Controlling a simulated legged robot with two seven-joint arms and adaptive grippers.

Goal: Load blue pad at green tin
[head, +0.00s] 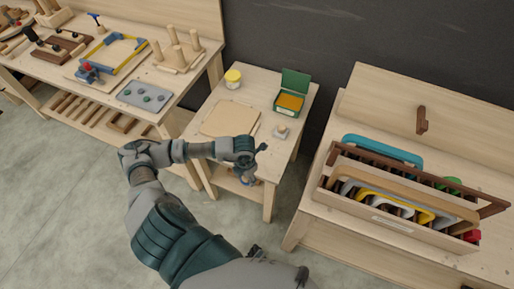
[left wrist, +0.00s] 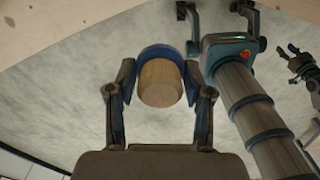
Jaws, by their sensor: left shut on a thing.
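The green tin (head: 288,107) stands on the small middle table with its lid raised and an orange surface inside. My left gripper (head: 248,175) is in front of that table's near edge, nearer to me than the tin and apart from it. In the left wrist view its two fingers are shut on a round wooden piece (left wrist: 160,83) with a blue pad (left wrist: 159,52) around its far side. The pad's face is turned away from the wrist camera. At the right of the left wrist view is a dark jointed part, perhaps my right gripper (left wrist: 300,65); its jaws are unclear.
On the small table are a yellow-topped jar (head: 232,79), a flat wooden board (head: 229,118) and a small pale block (head: 281,131). A wooden rack (head: 400,227) of coloured frames stands right. A long bench (head: 180,80) with tools is left. Gaps separate the tables.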

